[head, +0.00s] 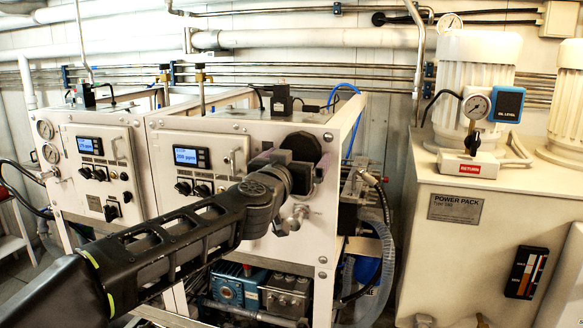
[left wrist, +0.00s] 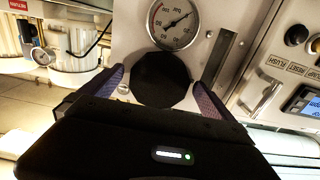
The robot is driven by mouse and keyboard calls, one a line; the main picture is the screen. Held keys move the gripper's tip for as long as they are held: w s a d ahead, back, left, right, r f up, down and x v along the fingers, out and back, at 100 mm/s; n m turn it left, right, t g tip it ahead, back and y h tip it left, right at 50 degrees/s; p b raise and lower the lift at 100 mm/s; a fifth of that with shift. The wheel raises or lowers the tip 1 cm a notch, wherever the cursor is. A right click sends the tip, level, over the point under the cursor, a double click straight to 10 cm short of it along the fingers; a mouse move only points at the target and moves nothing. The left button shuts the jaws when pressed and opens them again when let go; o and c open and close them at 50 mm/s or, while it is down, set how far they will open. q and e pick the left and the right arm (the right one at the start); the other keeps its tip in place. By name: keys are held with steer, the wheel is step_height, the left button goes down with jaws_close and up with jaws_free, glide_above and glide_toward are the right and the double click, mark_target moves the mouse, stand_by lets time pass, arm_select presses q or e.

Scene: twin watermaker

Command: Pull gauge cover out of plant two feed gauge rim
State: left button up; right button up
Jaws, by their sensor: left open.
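The gauge cover is a black round disc (head: 303,146) at the upper right of the right plant's white front panel. In the left wrist view the gauge cover (left wrist: 162,78) lies between the two purplish fingers of my left gripper (left wrist: 161,88). The fingers are open, one on each side of the disc; I cannot tell whether they touch it. The rim behind the disc is hidden. In the head view my left gripper (head: 292,168) is in front of the panel and partly overlaps the cover. My right gripper is not in view.
An uncovered dial gauge (left wrist: 172,22) sits beside the cover. The right plant's display (head: 192,157) and switches are left of my gripper. A valve fitting (head: 298,217) is just below. The power pack (head: 480,220) stands to the right, past hoses.

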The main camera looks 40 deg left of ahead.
mark_target(299, 157)
arm_select(q)
steer(key=shift+w+a, duration=0.1)
steer(key=shift+w, duration=0.3)
steer(key=shift+c, duration=0.3)
steer(key=c, duration=1.5)
steer(key=shift+o, duration=0.2)
steer(key=shift+s, duration=0.15)
steer(key=shift+p+v, duration=0.8)
steer(key=shift+v, duration=1.2)
